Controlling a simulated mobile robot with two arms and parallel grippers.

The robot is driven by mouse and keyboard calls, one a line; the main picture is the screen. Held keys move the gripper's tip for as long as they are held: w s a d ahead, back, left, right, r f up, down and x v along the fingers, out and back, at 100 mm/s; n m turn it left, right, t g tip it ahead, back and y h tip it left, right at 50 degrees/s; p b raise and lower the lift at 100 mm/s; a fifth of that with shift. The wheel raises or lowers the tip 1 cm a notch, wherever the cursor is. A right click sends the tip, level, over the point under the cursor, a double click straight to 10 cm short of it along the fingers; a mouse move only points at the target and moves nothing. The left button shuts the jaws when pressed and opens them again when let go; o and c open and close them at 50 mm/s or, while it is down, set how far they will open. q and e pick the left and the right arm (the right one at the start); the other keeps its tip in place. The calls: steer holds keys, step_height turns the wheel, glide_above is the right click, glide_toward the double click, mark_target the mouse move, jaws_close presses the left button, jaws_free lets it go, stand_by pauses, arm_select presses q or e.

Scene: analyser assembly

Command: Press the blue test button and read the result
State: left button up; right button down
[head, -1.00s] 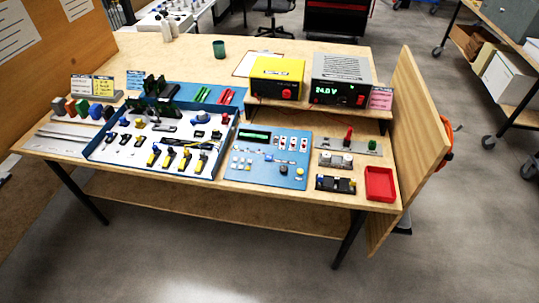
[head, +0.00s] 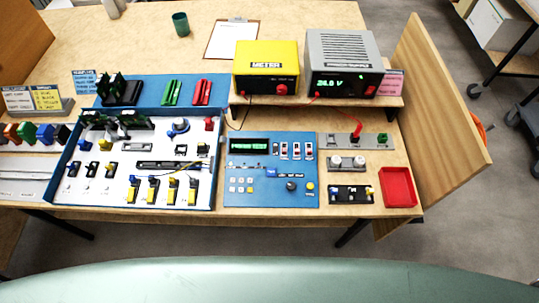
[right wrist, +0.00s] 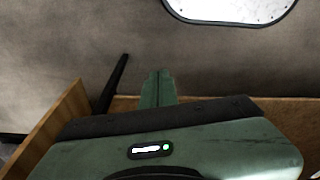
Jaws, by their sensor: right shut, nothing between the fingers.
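The blue test panel (head: 235,199) lies on the bench in the middle of the head view. It has a lit green display (head: 249,145), whose text is too small to read surely, and several switches. A small blue button (head: 271,172) shows near the panel's middle, and a dark knob and a yellow button sit at its lower right. My right gripper (right wrist: 160,74) is shut and empty in the right wrist view, over bare floor and the bench edge. It is not in the head view. My left gripper is in neither view.
A blue-rimmed tray of parts (head: 66,165) stands left of the panel. A yellow meter (head: 266,66) and a grey power supply (head: 345,62) stand on a shelf behind it. A red tray (head: 398,187) lies at right, near an upright wooden board (head: 440,95).

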steer(key=w+a+r+t+p, duration=0.1)
steer(key=w+r+p, duration=0.35)
steer(key=r, duration=1.25)
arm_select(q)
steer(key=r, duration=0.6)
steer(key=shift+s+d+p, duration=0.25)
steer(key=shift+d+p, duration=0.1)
arm_select(e)
step_height(320, 180, up, 17)
steer(key=m+t+y, duration=0.3)
steer(key=t+y, duration=0.2)
steer(key=t, duration=0.2)
glide_above(271, 172)
steer(key=s, duration=0.4)
steer(key=shift+w+d+f, duration=0.15)
steer(key=shift+w+d, duration=0.05)
steer(key=shift+d, duration=0.1)
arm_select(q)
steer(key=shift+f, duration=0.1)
arm_select(e)
steer(key=shift+f, duration=0.1)
